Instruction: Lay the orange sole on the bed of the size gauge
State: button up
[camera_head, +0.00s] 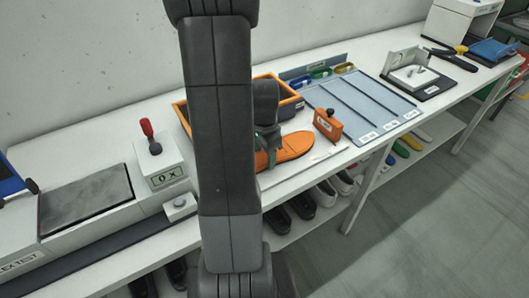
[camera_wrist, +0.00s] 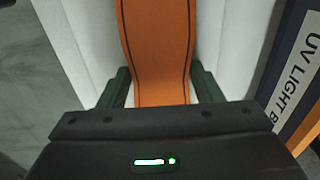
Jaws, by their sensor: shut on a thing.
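The orange sole (camera_head: 291,146) shows right of my arm in the head view, flat and level, its near end hidden behind the arm. In the wrist view the sole (camera_wrist: 157,45) runs up between the two dark green fingers of my gripper (camera_wrist: 161,88), which is shut on its edges. The gripper (camera_head: 268,140) is partly hidden in the head view. A pale board with a marked strip (camera_head: 322,157), likely the size gauge's bed, lies under or beside the sole. An orange block with a dark knob (camera_head: 327,126) stands beyond the sole's far end. I cannot tell whether the sole touches the bed.
An orange-rimmed dark bin (camera_head: 291,101) stands close behind the gripper. A grey-blue divided tray (camera_head: 365,108) lies to the right. A box with a red-handled lever (camera_head: 157,163) stands left of my arm. Shoes (camera_head: 303,204) sit on the shelf below.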

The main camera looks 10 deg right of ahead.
jog(key=o, duration=1.2)
notch_tip(320, 180, up, 14)
jog(key=shift+f, duration=0.1)
notch_tip(320, 180, down, 14)
jog(key=shift+r, duration=0.2)
jog(key=shift+r+p, duration=1)
jog(key=shift+r, duration=0.1)
